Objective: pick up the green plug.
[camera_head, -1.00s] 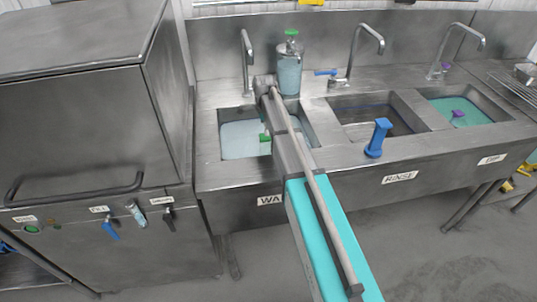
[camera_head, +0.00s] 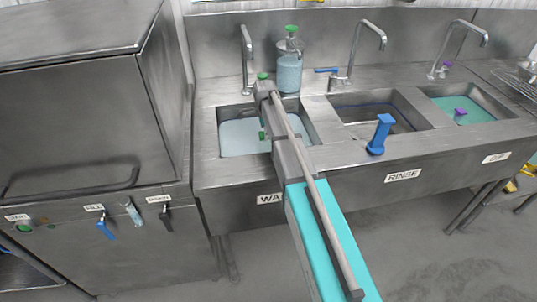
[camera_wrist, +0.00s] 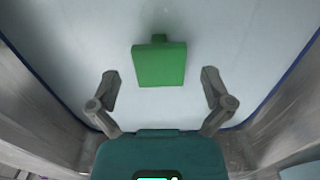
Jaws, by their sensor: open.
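The green plug (camera_wrist: 160,65) is a block with a smaller tab behind it, in the upper middle of the wrist view. It is in the left sink, labelled WA..., whose pale basin (camera_head: 236,140) shows in the head view. There a small green part of the plug (camera_head: 262,135) shows just left of my arm. My gripper (camera_wrist: 160,82) is open and empty. One finger is on each side of the plug's near end in the wrist view, with gaps on both sides. I cannot tell its height above the plug. My arm hides part of the sink.
A clear bottle with a green cap (camera_head: 290,65) stands behind the left sink near a tap (camera_head: 247,60). A blue upright piece (camera_head: 380,134) stands at the middle sink's front edge. A purple plug (camera_head: 460,114) is in the right sink. A steel machine (camera_head: 85,130) stands left.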

